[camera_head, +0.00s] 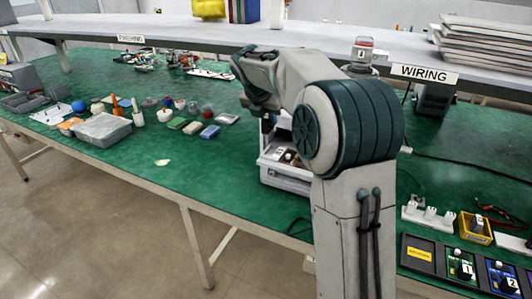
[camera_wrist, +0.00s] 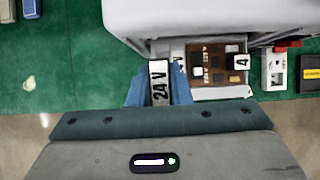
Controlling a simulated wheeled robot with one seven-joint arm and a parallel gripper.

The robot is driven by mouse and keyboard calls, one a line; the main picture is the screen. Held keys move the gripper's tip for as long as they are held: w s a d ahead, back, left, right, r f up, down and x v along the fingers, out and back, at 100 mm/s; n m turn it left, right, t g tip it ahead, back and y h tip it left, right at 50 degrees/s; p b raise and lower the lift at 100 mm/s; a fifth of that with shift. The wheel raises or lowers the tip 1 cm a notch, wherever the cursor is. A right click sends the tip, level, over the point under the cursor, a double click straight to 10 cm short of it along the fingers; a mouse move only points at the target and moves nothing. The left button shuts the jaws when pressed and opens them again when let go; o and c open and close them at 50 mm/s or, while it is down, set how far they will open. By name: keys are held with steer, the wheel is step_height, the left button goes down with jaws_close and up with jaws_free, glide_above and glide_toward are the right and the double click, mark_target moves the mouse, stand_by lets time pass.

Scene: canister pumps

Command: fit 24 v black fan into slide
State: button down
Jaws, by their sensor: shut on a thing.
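A piece with a white "24 V" label (camera_wrist: 159,82), which I take for the fan, is between the blue fingers of my gripper (camera_wrist: 159,92) in the wrist view. My gripper is shut on it. Its black body is not clearly visible. Just right of it is an open drawer-like tray (camera_wrist: 218,93) with a brown panel (camera_wrist: 203,67), several dark and pale squares and a tag reading "4". This may be the slide; I cannot tell whether the piece touches it. In the head view, my arm hides the held piece and most of my gripper.
A pale machine housing (camera_wrist: 210,14) stands over the tray; it also shows in the head view (camera_head: 285,181). Loose blocks and jars (camera_head: 192,127) lie left on the green table (camera_head: 218,178). A yellow bin (camera_head: 474,227) and labelled modules (camera_head: 458,264) stand right.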

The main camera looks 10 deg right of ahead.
step_height(320, 180, down, 6)
steer(key=shift+d+r, duration=0.15)
steer(key=shift+w+f, duration=0.1)
steer(key=shift+f, duration=0.2)
step_height(320, 180, down, 3)
steer(key=shift+f+b, duration=0.1)
steer(key=shift+b, duration=0.2)
steer(key=shift+s+f, duration=0.2)
steer(key=c, duration=1.3)
jaws_free()
steer(key=shift+w+f, duration=0.1)
steer(key=shift+f, duration=0.05)
steer(key=shift+c, duration=0.2)
steer(key=shift+r, duration=0.25)
